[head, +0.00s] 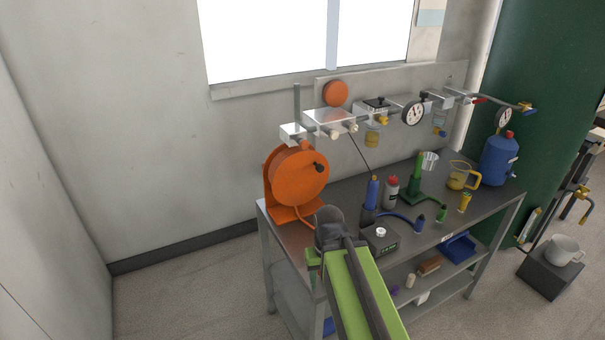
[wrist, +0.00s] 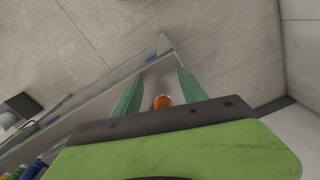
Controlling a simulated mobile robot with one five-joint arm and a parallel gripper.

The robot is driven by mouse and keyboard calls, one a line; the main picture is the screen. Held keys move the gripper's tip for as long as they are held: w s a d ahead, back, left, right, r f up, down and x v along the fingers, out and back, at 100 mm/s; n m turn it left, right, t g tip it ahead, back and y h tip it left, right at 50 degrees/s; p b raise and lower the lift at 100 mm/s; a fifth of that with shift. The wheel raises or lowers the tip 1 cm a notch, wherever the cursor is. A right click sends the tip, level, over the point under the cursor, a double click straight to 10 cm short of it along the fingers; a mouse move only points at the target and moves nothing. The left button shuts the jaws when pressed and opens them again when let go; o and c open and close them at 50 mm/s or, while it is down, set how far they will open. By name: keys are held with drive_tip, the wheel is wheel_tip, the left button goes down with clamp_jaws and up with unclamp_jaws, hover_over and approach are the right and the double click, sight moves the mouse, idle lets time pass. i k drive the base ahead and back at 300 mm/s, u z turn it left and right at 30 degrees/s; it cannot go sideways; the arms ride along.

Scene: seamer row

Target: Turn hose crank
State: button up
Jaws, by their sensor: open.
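An orange hose reel (head: 298,178) stands on the left end of the metal workbench (head: 345,180). Its crank shows as a small dark knob (head: 319,167) on the right side of the reel's face. My arm reaches up from the bottom of the head view, ending in front of and below the reel.
A blue bottle (head: 372,192), a red-capped bottle (head: 391,192), a dark box (head: 380,240) and a yellow jug (head: 461,176) stand on the bench. A pipe with gauges (head: 413,112) runs above. Floor left of the bench is clear.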

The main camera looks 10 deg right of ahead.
sight(295, 176)
drive_tip(key=z, duration=0.2)
drive_tip(key=k, duration=0.55)
drive_tip(key=u, duration=3.65)
drive_tip(key=k, duration=1.45)
drive_tip(key=z, duration=0.75)
drive_tip(key=i, duration=1)
drive_tip(key=u, duration=0.1)
